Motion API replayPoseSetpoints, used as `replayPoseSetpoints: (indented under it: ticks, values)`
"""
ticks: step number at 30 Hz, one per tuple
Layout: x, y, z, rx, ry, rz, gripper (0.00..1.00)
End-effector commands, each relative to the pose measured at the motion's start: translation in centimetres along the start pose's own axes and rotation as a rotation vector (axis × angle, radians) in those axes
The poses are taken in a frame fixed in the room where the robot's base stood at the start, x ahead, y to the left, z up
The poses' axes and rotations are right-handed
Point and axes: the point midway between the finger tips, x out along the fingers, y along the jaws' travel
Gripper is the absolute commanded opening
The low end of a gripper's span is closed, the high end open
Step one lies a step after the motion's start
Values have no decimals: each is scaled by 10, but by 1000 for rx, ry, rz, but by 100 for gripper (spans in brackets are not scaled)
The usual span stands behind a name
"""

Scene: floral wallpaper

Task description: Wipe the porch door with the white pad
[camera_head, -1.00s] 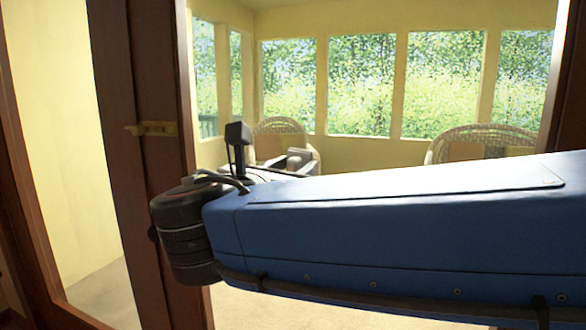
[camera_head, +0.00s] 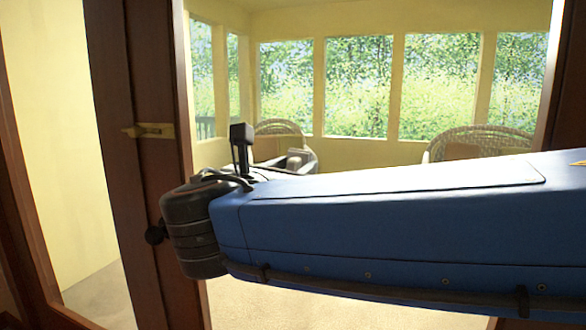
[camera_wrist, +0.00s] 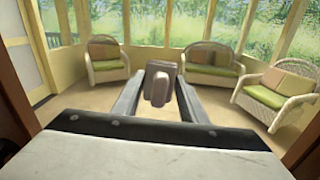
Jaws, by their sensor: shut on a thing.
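The porch door (camera_head: 140,190) has dark wooden framing with a brass latch and large glass panes, and fills the front of the head view. In the wrist view, my gripper (camera_wrist: 161,85) points toward the porch. Its two grey fingers are closed on a small block with a rounded grip, which I take to be the white pad (camera_wrist: 162,66); it looks grey-brown in the shade. I cannot tell whether the pad touches the glass. In the head view my blue arm hides the gripper and pad.
Wicker chairs (camera_wrist: 275,92) with green cushions and a wicker loveseat (camera_wrist: 211,66) stand in the porch beyond. Large windows (camera_head: 358,85) line its back wall. A dark wooden upright (camera_wrist: 18,95) edges the wrist view at left.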

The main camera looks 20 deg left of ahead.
Motion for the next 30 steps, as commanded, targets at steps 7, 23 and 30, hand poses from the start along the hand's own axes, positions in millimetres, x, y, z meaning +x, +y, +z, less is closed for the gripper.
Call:
replayPoseSetpoints:
  ticks: [7,23,30]
  values:
    - [0,-7,1,0,0,0,21]
    - [-2,-40,3,0,-1,0,21]
    - [1,-37,3,0,-1,0,21]
